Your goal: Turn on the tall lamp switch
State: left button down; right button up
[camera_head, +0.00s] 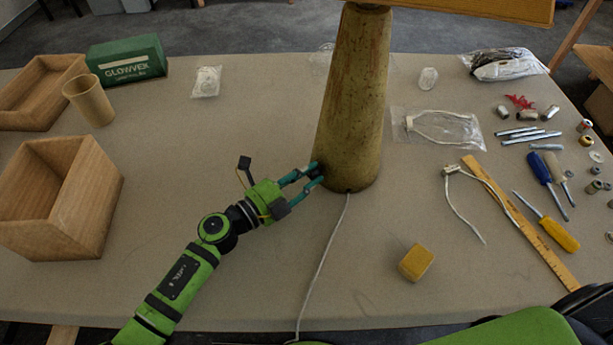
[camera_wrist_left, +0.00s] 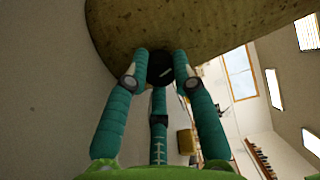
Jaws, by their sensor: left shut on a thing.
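The tall lamp (camera_head: 353,100) stands upright on the table, with a conical mottled olive-brown body that also fills the top of the left wrist view (camera_wrist_left: 200,25). A small black round switch (camera_wrist_left: 161,68) with a light mark sits low on the lamp body. My left gripper (camera_head: 318,174) reaches the lower left side of the lamp. Its teal fingers (camera_wrist_left: 160,65) are shut around the switch, one on each side. In the head view the fingers mostly hide the switch. My right gripper is not in view; only a green part of my body shows at the bottom right.
A white cord (camera_head: 325,255) runs from the lamp base to the table's front edge. A yellow block (camera_head: 416,262) lies to the right front. Wooden boxes (camera_head: 90,205) and a green carton (camera_head: 126,61) stand left. Screwdrivers (camera_head: 558,234), a ruler (camera_head: 525,228) and small parts lie right.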

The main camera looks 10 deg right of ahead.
pick_arm(q)
jog(key=m+b, duration=0.2)
jog(key=m, duration=0.3)
jog(key=shift+f+m, duration=0.1)
jog(key=shift+m, duration=0.2)
jog(key=m+b, duration=0.2)
jog(key=m, duration=0.2)
jog(key=shift+m, duration=0.7)
jog(key=c, duration=1)
grip_release()
jog(key=v, duration=1.2)
jog(key=shift+s, duration=0.15)
